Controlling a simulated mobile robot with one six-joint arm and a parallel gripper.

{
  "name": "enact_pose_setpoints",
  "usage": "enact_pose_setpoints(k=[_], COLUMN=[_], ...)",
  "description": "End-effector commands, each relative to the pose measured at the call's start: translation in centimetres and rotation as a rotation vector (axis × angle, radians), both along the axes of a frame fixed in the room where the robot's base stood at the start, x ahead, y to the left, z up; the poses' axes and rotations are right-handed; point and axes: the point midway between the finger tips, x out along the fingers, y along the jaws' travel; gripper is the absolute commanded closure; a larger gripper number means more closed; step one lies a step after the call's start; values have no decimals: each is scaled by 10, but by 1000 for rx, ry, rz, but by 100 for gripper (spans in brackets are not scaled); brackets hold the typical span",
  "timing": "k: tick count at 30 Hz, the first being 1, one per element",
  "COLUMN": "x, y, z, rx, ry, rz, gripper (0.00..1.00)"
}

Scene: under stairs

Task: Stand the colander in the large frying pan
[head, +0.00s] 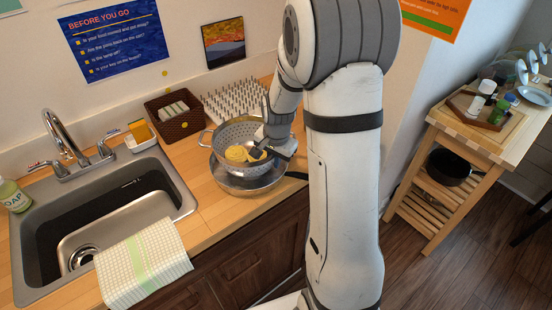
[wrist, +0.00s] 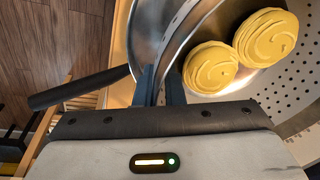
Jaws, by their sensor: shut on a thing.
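The grey metal colander (head: 226,137) is over the large frying pan (head: 237,184) on the counter. It looks roughly upright, and two yellow swirled rounds (head: 237,154) lie in it. My gripper (head: 259,152) is shut on the colander's near-right rim. In the wrist view the fingers (wrist: 163,88) pinch that rim, with the colander's perforated wall (wrist: 290,82) on the right. The pan's shiny inside (wrist: 148,35) shows to the left, with its black handle (wrist: 80,89) sticking out. I cannot tell whether the colander's base touches the pan, as its underside is hidden.
A sink (head: 178,192) with a checked towel (head: 143,264) is on the left. A brown basket (head: 171,113) and a spiked white rack (head: 232,101) stand behind the pan. A wooden cart (head: 467,148) with a dark pan (head: 451,168) is at the right.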

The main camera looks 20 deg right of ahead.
Motion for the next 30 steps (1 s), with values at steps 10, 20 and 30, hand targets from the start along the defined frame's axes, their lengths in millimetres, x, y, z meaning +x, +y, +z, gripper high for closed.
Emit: enact_pose_setpoints(k=[10,20,30], x=[0,0,-9], y=[0,-1,-1], z=[-2,3,62], rx=[0,0,-2], ry=[0,0,-7], rz=[-1,-1,-1], gripper=[70,69,69])
